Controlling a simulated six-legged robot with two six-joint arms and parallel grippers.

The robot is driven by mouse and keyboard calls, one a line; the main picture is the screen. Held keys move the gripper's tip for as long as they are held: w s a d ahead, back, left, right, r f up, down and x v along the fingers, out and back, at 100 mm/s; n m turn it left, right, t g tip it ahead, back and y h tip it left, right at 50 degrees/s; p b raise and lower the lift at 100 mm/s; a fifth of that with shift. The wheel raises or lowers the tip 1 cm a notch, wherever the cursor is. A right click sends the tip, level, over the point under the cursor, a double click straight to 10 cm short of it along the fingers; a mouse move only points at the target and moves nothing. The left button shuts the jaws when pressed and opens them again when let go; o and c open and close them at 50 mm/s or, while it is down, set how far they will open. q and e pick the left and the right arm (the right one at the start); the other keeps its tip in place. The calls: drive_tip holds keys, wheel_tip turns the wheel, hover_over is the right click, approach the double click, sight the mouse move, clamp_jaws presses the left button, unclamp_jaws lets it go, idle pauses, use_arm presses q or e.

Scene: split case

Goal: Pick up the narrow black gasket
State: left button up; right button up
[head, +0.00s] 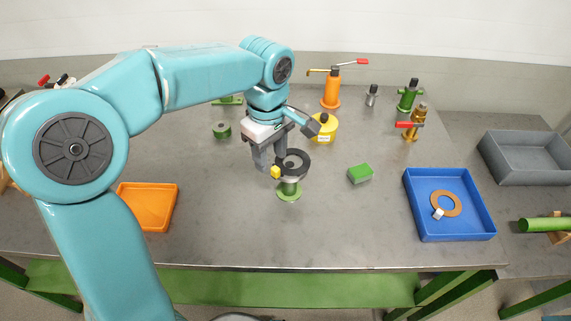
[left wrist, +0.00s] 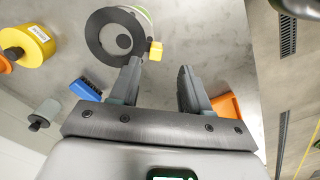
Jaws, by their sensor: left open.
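The black gasket (head: 305,163) is a dark ring with a small yellow tab (head: 275,172) on its rim. It lies on top of a short green flanged stand (head: 289,192) near the middle of the table. It also shows in the left wrist view (left wrist: 93,33), at the upper left, with the yellow tab nearest my fingers. My left gripper (head: 270,164) is open and empty, pointing down beside the gasket at its tab side. In the left wrist view the tab is just beyond the left finger, with a gap between the two fingers (left wrist: 159,72). My right gripper is out of view.
A blue tray (head: 450,234) at right holds a brown ring (head: 455,201) and a small white block. An orange tray (head: 147,207) is at left. A green block (head: 360,174) and yellow can (head: 325,133) stand near the gasket. Valves stand behind; the front table is clear.

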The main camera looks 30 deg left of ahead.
sight(275, 167)
use_arm(q)
drive_tip(key=f, duration=0.2)
drive_tip(key=w+f, duration=0.1)
drive_tip(key=f, duration=0.1)
drive_tip(key=shift+d, duration=0.25)
drive_tip(key=shift+s, duration=0.2)
drive_tip(key=shift+s+a+r, duration=0.1)
drive_tip(key=shift+s, duration=0.05)
drive_tip(key=shift+c, duration=0.3)
drive_tip(key=shift+w, duration=0.2)
clamp_jaws()
drive_tip(key=shift+s, duration=0.1)
